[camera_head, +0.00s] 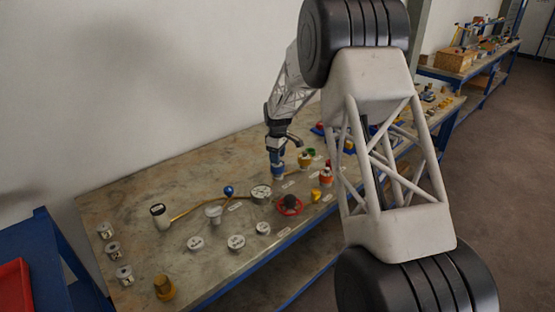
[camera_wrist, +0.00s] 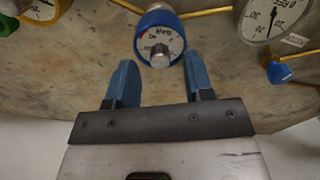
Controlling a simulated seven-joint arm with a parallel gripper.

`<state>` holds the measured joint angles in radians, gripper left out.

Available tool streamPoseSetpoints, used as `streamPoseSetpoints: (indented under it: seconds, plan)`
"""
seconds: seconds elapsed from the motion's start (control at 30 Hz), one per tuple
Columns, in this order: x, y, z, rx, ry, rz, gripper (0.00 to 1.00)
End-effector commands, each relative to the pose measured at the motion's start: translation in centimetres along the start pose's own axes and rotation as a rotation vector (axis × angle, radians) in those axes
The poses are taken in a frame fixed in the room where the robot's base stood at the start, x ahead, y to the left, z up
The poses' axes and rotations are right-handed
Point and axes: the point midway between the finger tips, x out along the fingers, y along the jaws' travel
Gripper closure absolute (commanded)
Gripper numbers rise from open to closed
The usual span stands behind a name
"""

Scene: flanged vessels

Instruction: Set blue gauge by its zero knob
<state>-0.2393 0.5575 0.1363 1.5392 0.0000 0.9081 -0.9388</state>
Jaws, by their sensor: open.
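The blue gauge (camera_wrist: 146,24) shows at the top middle of the wrist view, a round blue-rimmed body with a white dial and markings. A silver zero knob (camera_wrist: 159,57) stands out from the near side of its face. My gripper (camera_wrist: 160,78) is open, with one blue finger to each side just below the knob. The knob lies roughly in line with the gap, and no contact shows. In the head view my gripper (camera_head: 277,172) is small, over the back of the table, and hides most of the blue gauge.
A white-faced gauge (camera_wrist: 268,18) stands to the right, with a blue knob (camera_wrist: 279,72) below it. A yellow gauge (camera_wrist: 40,10) is at the upper left. Brass pipes run beside the blue gauge. A red handwheel (camera_head: 289,206) and several dials stand on the worn table (camera_head: 140,200).

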Motion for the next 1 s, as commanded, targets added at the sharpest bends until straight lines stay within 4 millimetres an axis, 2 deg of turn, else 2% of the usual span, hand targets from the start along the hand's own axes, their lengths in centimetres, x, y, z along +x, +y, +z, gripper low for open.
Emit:
streamPoseSetpoints:
  seconds: [0.2,0.57,0.87,1.0]
  plan:
    - [1.5,0.0,0.0,0.000,-0.001,-0.001,0.52]
    - [1.8,0.0,0.0,0.000,0.000,0.000,0.54]
    - [1.8,0.0,0.0,0.000,0.000,0.000,1.00]
    - [1.8,0.0,0.0,0.002,0.000,0.000,1.00]
